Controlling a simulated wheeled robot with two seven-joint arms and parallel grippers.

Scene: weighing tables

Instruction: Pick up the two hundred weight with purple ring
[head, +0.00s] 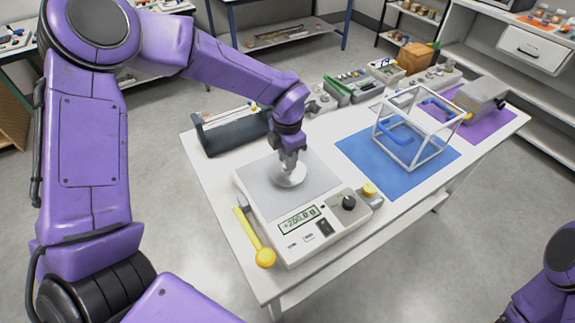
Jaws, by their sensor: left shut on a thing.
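My left gripper (289,157) reaches down over the scale and is shut on a shiny silver weight (290,176). The weight is at the middle of the scale's grey pan (265,199) and seems to rest on it. The gripper hides its top, and I cannot make out a purple ring. The scale's display (298,220) appears to read +200.0 g. Only a purple part of my right arm shows at the lower right; its gripper is out of view.
A yellow-ended tool (264,256) lies along the scale's left side. A dark holder (228,134) stands behind it. To the right, a white wire-frame cube (411,165) stands on a blue mat (362,172). A grey device (481,98) sits on a purple mat farther back.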

